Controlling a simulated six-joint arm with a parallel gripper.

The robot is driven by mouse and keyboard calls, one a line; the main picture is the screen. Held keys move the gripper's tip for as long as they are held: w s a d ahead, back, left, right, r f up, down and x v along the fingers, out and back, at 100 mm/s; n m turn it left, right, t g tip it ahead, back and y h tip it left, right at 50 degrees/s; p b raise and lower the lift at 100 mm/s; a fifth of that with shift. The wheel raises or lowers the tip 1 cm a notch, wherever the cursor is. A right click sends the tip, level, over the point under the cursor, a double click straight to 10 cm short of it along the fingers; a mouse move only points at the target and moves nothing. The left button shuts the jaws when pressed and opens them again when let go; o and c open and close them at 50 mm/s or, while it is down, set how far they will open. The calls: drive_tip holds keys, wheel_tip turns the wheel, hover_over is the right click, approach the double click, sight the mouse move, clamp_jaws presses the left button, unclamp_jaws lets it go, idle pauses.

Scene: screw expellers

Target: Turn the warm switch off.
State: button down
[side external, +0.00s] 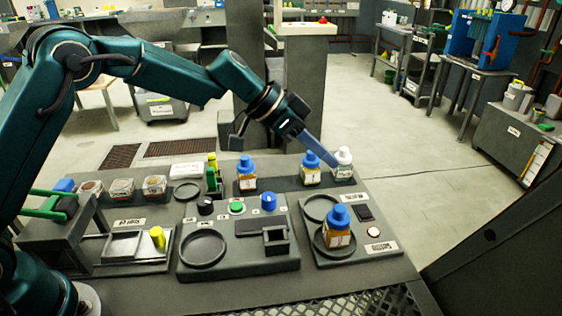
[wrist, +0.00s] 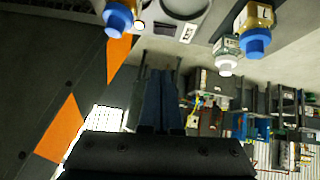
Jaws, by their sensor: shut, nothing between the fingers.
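On the right panel (side external: 322,255), a dark square switch (side external: 363,212) sits beside the rings, with a small pale round lamp or button (side external: 374,232) below it. The round one also shows in the wrist view (wrist: 139,25). I cannot read a label that marks either as the warm switch. My gripper (side external: 330,163) is shut and empty, beyond the panel's back edge, close to the white-capped bottle (side external: 342,160) and apart from the switch. In the wrist view its fingers (wrist: 163,75) lie together.
A blue-capped bottle (side external: 338,230) stands in the panel's front ring. Another blue-capped bottle (side external: 310,170) stands behind the panel, left of my fingers. The middle panel (side external: 240,262) carries a black knob (side external: 205,206), a green button (side external: 237,207) and a blue knob (side external: 268,201).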

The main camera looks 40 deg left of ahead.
drive_tip(key=shift+s+d+r, duration=0.1)
drive_tip(key=shift+s+d, duration=0.05)
drive_tip(key=shift+s, duration=0.05)
hover_over(368, 214)
drive_tip(key=s+a, duration=0.1)
drive_tip(key=a, duration=0.2)
drive_tip(key=f, duration=0.7)
drive_tip(key=shift+s+d, duration=0.1)
drive_tip(key=shift+d, duration=0.1)
drive_tip(key=shift+s+d+f, duration=0.1)
drive_tip(key=shift+f, duration=0.95)
drive_tip(key=shift+s+d+f, duration=0.1)
drive_tip(key=shift+f, duration=0.9)
drive_tip(key=shift+f, duration=0.1)
